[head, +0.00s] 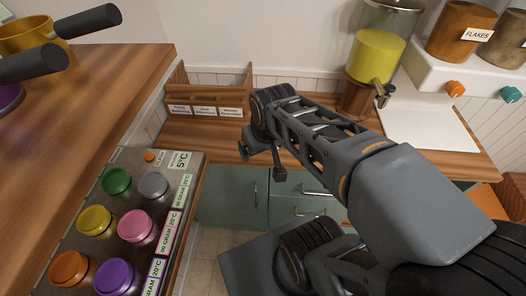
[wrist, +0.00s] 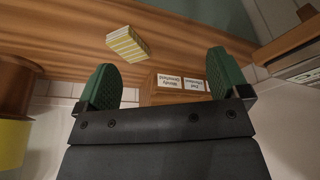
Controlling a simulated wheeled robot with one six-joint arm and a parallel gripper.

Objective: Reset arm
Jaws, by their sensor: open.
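My arm reaches across the head view from the lower right toward the back counter, and my gripper (head: 262,160) is at its far end, pointing down in front of the wooden rack (head: 205,103). In the wrist view my gripper (wrist: 165,80) has its two green-padded fingers wide apart, with nothing held between them. The labelled rack front (wrist: 182,84) shows behind and between the fingers. A small yellow-and-white striped block (wrist: 127,44) lies on the wooden counter, beyond the fingertips and apart from them. My arm may hide this block in the head view.
A yellow drink dispenser (head: 376,58) and a white board (head: 425,115) are on the back counter at right. Canisters (head: 462,30) stand on a white shelf. A panel of coloured knobs (head: 116,225) and a wooden counter with pans (head: 85,80) are at left. Green drawers (head: 235,200) lie below.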

